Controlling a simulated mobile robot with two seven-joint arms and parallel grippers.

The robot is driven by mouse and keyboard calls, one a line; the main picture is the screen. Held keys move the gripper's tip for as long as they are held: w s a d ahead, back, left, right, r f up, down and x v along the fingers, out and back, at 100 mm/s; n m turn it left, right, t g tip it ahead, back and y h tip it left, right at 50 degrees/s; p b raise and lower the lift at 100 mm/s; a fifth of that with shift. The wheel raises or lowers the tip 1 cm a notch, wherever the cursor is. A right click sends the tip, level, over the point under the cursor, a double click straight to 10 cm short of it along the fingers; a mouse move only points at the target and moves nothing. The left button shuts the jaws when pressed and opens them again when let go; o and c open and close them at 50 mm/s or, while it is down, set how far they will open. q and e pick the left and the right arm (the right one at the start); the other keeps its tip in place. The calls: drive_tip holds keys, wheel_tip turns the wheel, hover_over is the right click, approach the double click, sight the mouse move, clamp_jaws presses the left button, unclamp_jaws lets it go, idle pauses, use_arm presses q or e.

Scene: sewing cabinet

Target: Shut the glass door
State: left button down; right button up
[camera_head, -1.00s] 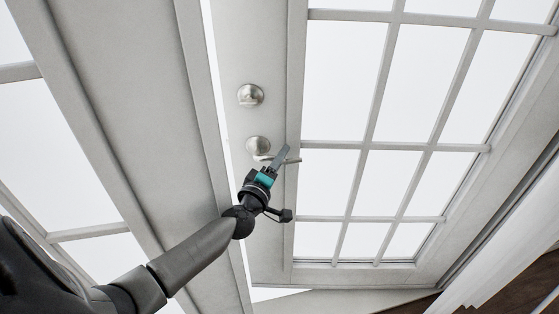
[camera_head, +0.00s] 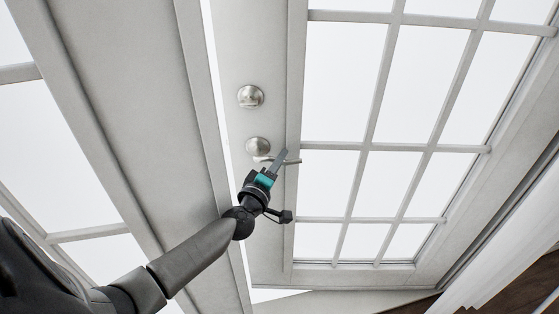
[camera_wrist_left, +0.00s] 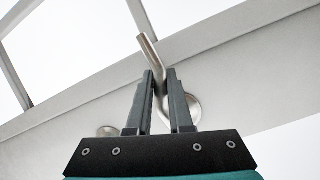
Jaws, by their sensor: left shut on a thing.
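The glass door (camera_head: 262,203) is a pale grey panel with several glass panes, right of centre in the head view. A bright gap shows along its left edge, beside the neighbouring pale frame. The metal lever handle (camera_head: 291,161) sits on the door's left stile, and it also shows in the left wrist view (camera_wrist_left: 149,50). My left gripper (camera_head: 281,156) is at the handle. In the left wrist view its two fingers (camera_wrist_left: 164,80) are shut on the lever, whose end sticks out beyond the fingertips. My right gripper is not in view.
A round metal lock (camera_head: 250,96) sits above the handle on the same stile. A second paned panel (camera_head: 90,130) stands at the left. White fabric-like folds (camera_head: 500,255) and a brown surface (camera_head: 510,292) show at the lower right.

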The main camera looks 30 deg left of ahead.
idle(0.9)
use_arm(q)
drive_tip(key=shift+p, duration=0.55)
drive_tip(key=shift+s+a+f+m+g+y+p, duration=0.15)
drive_tip(key=shift+f+m+g+p, duration=0.4)
drive_tip(key=shift+m+p, duration=0.7)
drive_tip(key=shift+s+a+f+m+g+y+p, duration=0.15)
drive_tip(key=shift+f+m+g+p, duration=0.4)
drive_tip(key=shift+p, duration=1.15)
drive_tip(key=shift+a+f+m+g+p, duration=0.25)
drive_tip(key=shift+f+m+p, duration=0.4)
drive_tip(key=shift+m+p, duration=0.7)
drive_tip(key=shift+d, duration=0.1)
